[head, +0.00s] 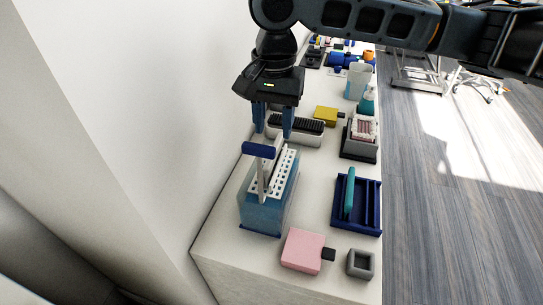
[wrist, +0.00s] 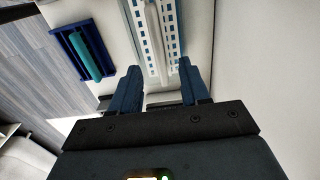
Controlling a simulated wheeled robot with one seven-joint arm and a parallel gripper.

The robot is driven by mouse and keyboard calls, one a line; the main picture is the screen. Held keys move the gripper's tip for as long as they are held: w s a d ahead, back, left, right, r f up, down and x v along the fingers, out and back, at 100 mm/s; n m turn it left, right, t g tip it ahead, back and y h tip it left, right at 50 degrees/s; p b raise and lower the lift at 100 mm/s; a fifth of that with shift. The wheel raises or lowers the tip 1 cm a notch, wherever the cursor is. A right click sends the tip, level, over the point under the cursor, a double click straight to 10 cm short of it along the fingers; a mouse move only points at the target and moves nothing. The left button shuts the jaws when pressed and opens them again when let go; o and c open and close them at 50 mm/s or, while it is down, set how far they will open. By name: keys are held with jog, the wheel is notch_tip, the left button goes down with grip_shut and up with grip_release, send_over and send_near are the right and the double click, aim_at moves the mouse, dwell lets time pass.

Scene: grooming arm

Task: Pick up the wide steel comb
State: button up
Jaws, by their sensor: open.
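A translucent blue tank (head: 258,214) with a white slotted rack (head: 289,165) on top stands on the near left of the counter. A pale upright piece (head: 262,182) with a dark blue bar (head: 258,149) across its top stands in the rack; it looks like the steel comb, but its teeth are not clear. My gripper (head: 272,130) is open and empty, pointing down above the far end of the tank. In the wrist view my gripper (wrist: 160,68) spreads its fingers on both sides of the rack (wrist: 173,40), with a long pale strip (wrist: 156,40) between them.
A blue tray (head: 370,228) with a teal bar (head: 349,192) lies right of the tank. A pink box (head: 303,250) and a grey square cup (head: 361,263) are near the front. A black-topped block (head: 296,127) lies behind my gripper. A white wall (head: 150,120) rises on the left.

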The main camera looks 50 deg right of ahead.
aim_at(275, 144)
notch_tip(275, 144, down, 5)
jog(key=shift+f+b, duration=0.2)
jog(key=shift+b, duration=0.45)
jog(key=shift+s, duration=0.1)
grip_shut()
